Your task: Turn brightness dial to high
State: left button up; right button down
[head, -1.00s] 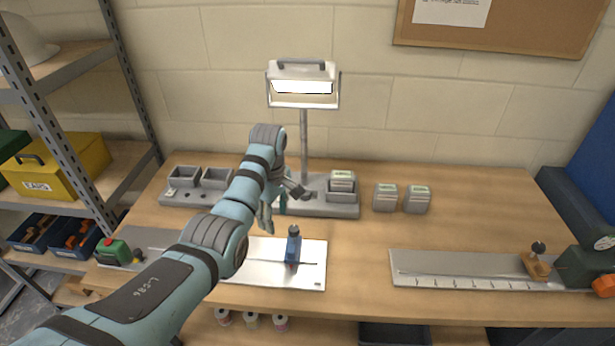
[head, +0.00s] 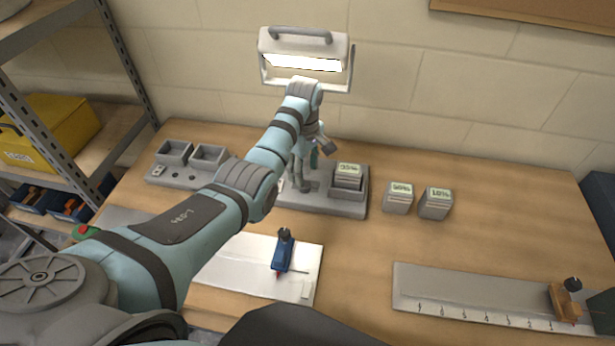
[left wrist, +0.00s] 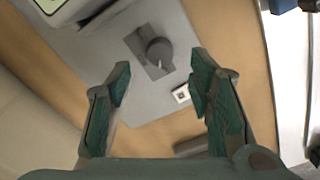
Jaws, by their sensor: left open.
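The lamp (head: 300,62) is lit and stands at the back of the grey station base (head: 345,207). In the left wrist view the brightness dial (left wrist: 158,51), a round dark knob with a light pointer mark, sits on a dark square plate on the base. My left gripper (head: 306,170) is above the base in the head view, pointing down. In the left wrist view its open fingers (left wrist: 162,78) are apart and empty, with the dial beyond and roughly between the tips. My arm hides part of the base and the lamp post. My right gripper is not in view.
A small white square part (left wrist: 181,95) sits near the dial. A card holder (head: 348,177) stands on the base, with two card stacks (head: 398,197) (head: 435,203) to its right. A blue tool (head: 283,252) stands on a white board (head: 250,262). A ruler rail (head: 450,290) lies front right.

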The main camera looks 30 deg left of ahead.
aim_at(305, 184)
pick_arm(q)
notch_tip(305, 184, down, 5)
jog(key=shift+r+b, duration=0.1)
jog(key=shift+b, duration=0.45)
jog(key=shift+f, duration=0.25)
jog(key=shift+w, duration=0.1)
jog(key=shift+r, duration=0.1)
grip_shut()
